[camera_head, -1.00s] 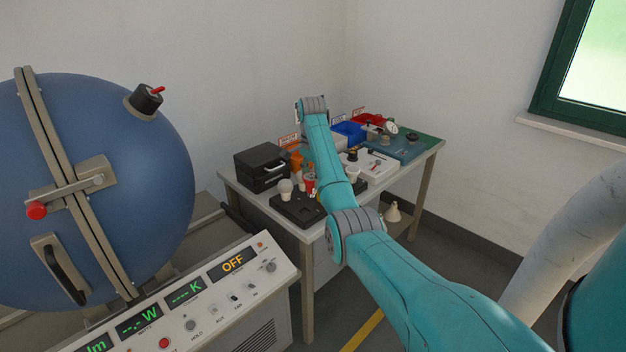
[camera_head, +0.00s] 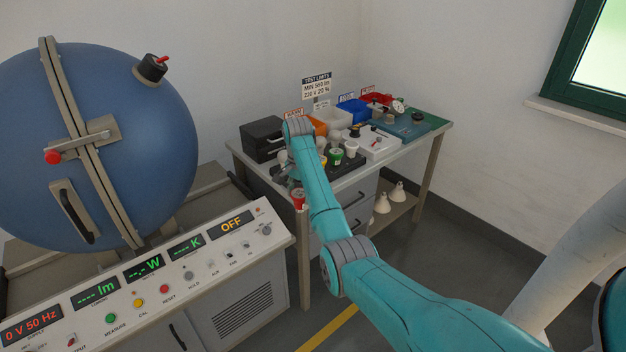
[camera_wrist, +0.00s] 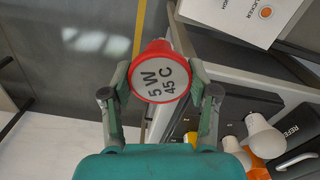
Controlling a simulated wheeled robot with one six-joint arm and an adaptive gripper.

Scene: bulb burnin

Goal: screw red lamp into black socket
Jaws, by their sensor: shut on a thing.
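The red lamp (camera_wrist: 161,48) is held between the fingers of my gripper (camera_wrist: 161,88) in the wrist view. Its round white face, marked "5 W 45 C", points at the camera. In the head view the red lamp (camera_head: 298,197) shows beside my arm, at the table's near left corner; most of my gripper is hidden there. A black fitting (camera_head: 152,68) with a red lever sits on top of the blue sphere. A small dark fitting (camera_head: 378,140) is on the white box on the table. I cannot tell which one is the black socket.
The table (camera_head: 428,134) carries a black case (camera_head: 262,138), blue bin (camera_head: 353,111), orange bin (camera_head: 317,124) and several lamps. The blue sphere (camera_head: 150,150) and its control panel (camera_head: 190,270), reading OFF, stand at left. Floor is open at right.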

